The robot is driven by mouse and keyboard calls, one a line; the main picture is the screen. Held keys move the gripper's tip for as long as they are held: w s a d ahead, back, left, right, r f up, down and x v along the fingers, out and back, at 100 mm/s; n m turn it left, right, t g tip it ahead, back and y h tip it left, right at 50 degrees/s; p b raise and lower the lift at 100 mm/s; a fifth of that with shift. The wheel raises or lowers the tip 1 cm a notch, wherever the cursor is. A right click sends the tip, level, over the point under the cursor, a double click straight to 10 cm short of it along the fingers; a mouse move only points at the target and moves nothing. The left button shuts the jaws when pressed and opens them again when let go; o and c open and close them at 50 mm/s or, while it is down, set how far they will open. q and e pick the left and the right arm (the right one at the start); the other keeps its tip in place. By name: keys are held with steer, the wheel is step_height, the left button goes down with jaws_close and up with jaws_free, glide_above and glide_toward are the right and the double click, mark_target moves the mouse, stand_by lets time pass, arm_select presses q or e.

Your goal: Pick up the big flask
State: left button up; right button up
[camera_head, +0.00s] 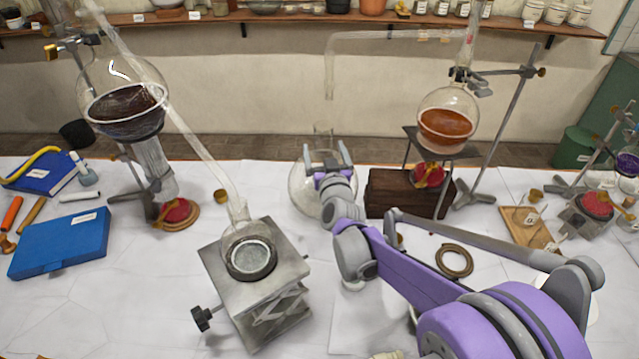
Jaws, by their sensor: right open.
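The gripper and wrist hide part of the flask's body. My left gripper is out of view.
A wooden block (390,195) stands just right of the flask. A metal jack (262,300) with a small flask (240,236) is at front left. A stand-held flask (447,120) with orange liquid and a dark-liquid flask (95,85) flank the scene. A brown ring (455,260) lies right.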

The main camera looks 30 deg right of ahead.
mark_target(325, 143)
steer(key=x, duration=0.3)
steer(key=p+x, duration=0.1)
steer(key=x, duration=0.2)
steer(key=shift+s+d+f, duration=0.1)
steer(key=shift+d+f, duration=0.05)
steer(key=shift+d, duration=0.25)
jaws_close()
